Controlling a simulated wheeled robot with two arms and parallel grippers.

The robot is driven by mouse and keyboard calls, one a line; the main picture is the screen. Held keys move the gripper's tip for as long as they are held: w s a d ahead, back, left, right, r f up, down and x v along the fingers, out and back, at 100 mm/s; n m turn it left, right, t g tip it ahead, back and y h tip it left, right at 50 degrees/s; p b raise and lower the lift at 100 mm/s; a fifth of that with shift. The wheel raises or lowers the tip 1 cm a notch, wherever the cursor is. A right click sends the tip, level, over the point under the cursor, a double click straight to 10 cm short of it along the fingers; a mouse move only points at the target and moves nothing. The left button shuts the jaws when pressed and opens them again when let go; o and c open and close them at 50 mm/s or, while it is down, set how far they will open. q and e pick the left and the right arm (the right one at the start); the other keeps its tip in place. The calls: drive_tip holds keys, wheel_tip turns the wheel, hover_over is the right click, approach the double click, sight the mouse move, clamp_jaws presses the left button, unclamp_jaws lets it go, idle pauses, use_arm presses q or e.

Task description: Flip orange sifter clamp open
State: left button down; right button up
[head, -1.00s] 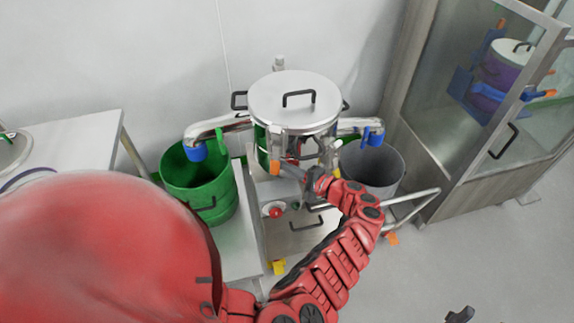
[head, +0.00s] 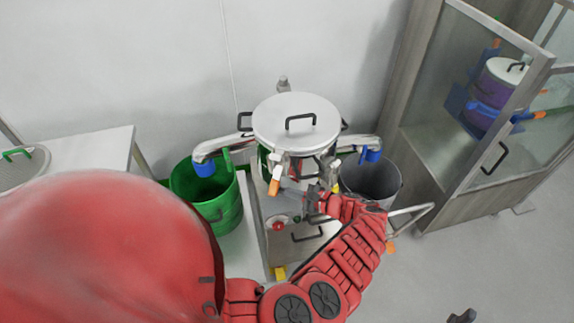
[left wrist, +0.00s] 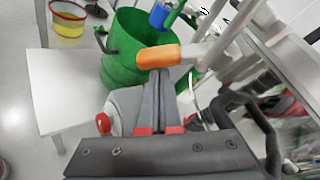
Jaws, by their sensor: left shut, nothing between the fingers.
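The sifter (head: 297,118) is a round steel vessel with a lid and black handles, in the middle of the head view. Its clamp lever hangs at the front with an orange grip (head: 273,187), pointing down. The orange grip (left wrist: 158,56) also shows in the left wrist view, just beyond the fingertips and a little left of them. My left gripper (head: 288,194) is shut and empty, its grey fingers right beside the orange grip; I cannot tell if they touch. In the left wrist view the fingers (left wrist: 166,74) lie together.
A green bin (head: 207,195) stands left of the sifter and a grey bin (head: 372,180) right. Pipes with blue ends reach over both. A red button (head: 278,226) sits below the clamp. A glass cabinet (head: 440,120) stands at the right, with open floor before it.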

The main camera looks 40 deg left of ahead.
use_arm(q)
drive_tip(key=m, duration=0.1)
drive_tip(key=s+r+m+g, duration=0.1)
drive_tip(key=r+m+g+h, duration=0.1)
drive_tip(key=m, duration=0.1)
drive_tip(key=shift+s+d+r, duration=0.2)
drive_tip(key=shift+s+r, duration=0.05)
drive_tip(key=shift+s+r+m+g+b, duration=0.1)
drive_tip(key=shift+r+m+g+b, duration=0.2)
drive_tip(key=shift+r, duration=0.55)
drive_tip(key=shift+r+m+g+b, duration=0.15)
drive_tip(key=shift+r+m, duration=0.25)
drive_tip(key=shift+r, duration=0.45)
drive_tip(key=shift+r, duration=0.1)
drive_tip(key=shift+d, duration=0.1)
